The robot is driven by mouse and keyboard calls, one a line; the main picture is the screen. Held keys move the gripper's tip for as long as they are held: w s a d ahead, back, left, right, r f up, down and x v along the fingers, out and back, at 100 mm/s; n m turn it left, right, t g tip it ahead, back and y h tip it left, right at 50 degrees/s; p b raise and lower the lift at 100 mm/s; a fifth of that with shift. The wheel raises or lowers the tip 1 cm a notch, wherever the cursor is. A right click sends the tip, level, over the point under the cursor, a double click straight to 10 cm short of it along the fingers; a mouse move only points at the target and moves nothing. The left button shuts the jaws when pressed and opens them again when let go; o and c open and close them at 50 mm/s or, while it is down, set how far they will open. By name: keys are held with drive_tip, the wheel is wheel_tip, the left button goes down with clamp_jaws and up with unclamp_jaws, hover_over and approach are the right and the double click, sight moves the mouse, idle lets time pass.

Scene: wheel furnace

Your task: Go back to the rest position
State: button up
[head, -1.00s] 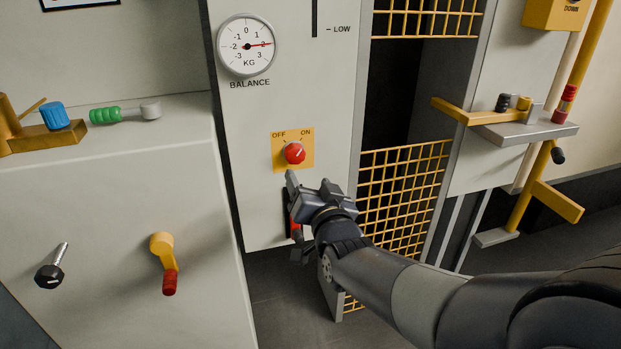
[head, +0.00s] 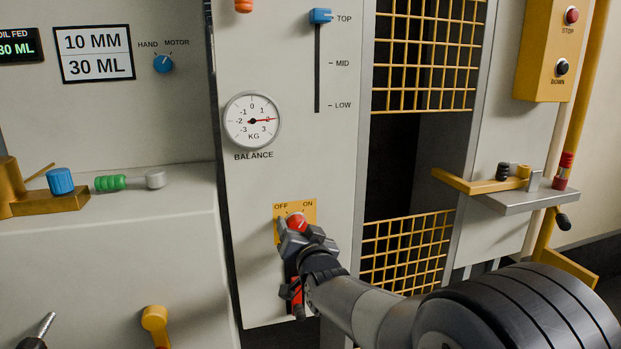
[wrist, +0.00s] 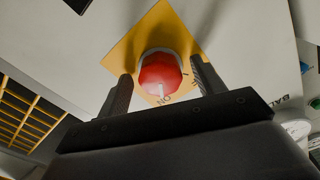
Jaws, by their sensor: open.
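My gripper (head: 290,224) is in front of the white panel at the red OFF/ON knob (head: 297,220), partly covering its lower side. In the wrist view my gripper (wrist: 162,78) is open, with one finger on each side of the red knob (wrist: 160,70). I cannot tell if the fingers touch it. The knob sits on a yellow plate (head: 310,209), and its white mark points toward ON in the wrist view. My arm reaches in from the lower right.
A balance dial (head: 252,120) and a slider with a blue handle (head: 320,16) at TOP are above the knob. Yellow mesh (head: 405,250) is to the right. A grey shelf (head: 525,200) stands farther right.

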idle(0.3)
drive_tip(key=p+v, duration=0.2)
drive_tip(key=v, duration=0.9)
drive_tip(key=b+x, duration=0.1)
drive_tip(key=x, duration=1)
drive_tip(key=shift+w+r+b, duration=0.1)
drive_tip(key=shift+b, duration=0.2)
drive_tip(key=shift+r+n+p, duration=0.1)
drive_tip(key=shift+n+p, duration=0.7)
drive_tip(key=shift+n, duration=0.1)
drive_tip(key=n+p, duration=0.4)
drive_tip(key=n, duration=0.1)
drive_tip(key=n+p, duration=0.7)
drive_tip(key=p, duration=0.1)
drive_tip(key=v, duration=0.6)
drive_tip(key=shift+s, duration=0.3)
drive_tip(key=shift+f, duration=0.25)
